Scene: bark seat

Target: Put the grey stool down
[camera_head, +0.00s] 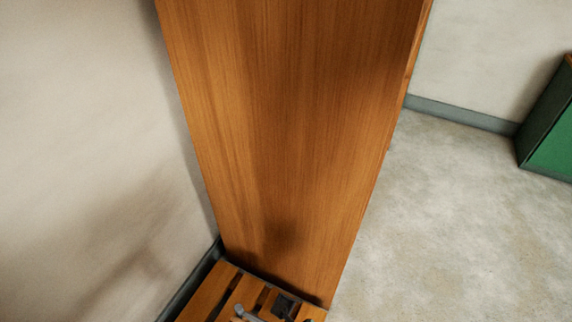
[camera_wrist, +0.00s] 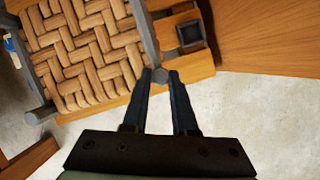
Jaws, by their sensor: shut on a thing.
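The grey stool has a woven brown seat (camera_wrist: 85,45) and grey bars, and it fills the upper left of the wrist view. My gripper (camera_wrist: 160,76) is shut on the end of one grey bar at the stool's near right corner. The stool lies over or beside a slatted wooden bench (camera_wrist: 187,66); I cannot tell whether it touches it. In the head view a small grey piece (camera_head: 243,313), probably part of the stool, shows at the bottom edge. The stool's legs and underside are mostly hidden.
A small dark square box (camera_wrist: 190,35) sits on the bench. A tall wooden panel (camera_head: 290,130) stands behind the bench, with a pale wall (camera_head: 90,150) to its left. Clear concrete floor (camera_head: 450,230) lies right, towards a green cabinet (camera_head: 552,140).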

